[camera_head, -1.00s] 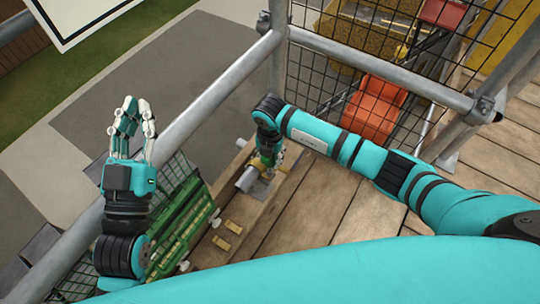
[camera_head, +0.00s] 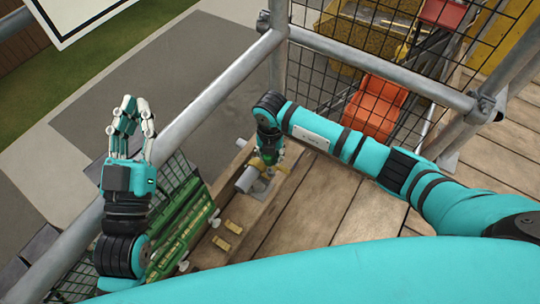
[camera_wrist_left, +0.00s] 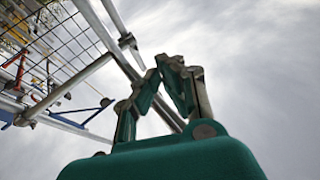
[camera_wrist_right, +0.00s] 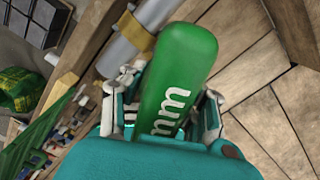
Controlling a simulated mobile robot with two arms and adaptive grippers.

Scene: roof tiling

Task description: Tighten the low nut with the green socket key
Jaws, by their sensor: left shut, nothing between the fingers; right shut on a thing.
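The green socket key (camera_wrist_right: 180,80) has a thick green handle with white lettering and fills the middle of the right wrist view. My right gripper (camera_wrist_right: 165,105) is shut on it; in the head view the gripper (camera_head: 269,150) is low over the plank, by a short grey pipe (camera_head: 247,179) with a brass-coloured clamp (camera_head: 257,164). The clamp also shows in the right wrist view (camera_wrist_right: 136,30). The low nut and the key's socket end are hidden, so I cannot tell whether they touch. My left gripper (camera_head: 130,105) is raised at the left, shut and empty.
Scaffold tubes (camera_head: 215,90) and mesh bound the deck. Orange containers (camera_head: 376,108) lie behind the mesh. The deck boards (camera_head: 330,200) at the right are clear.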

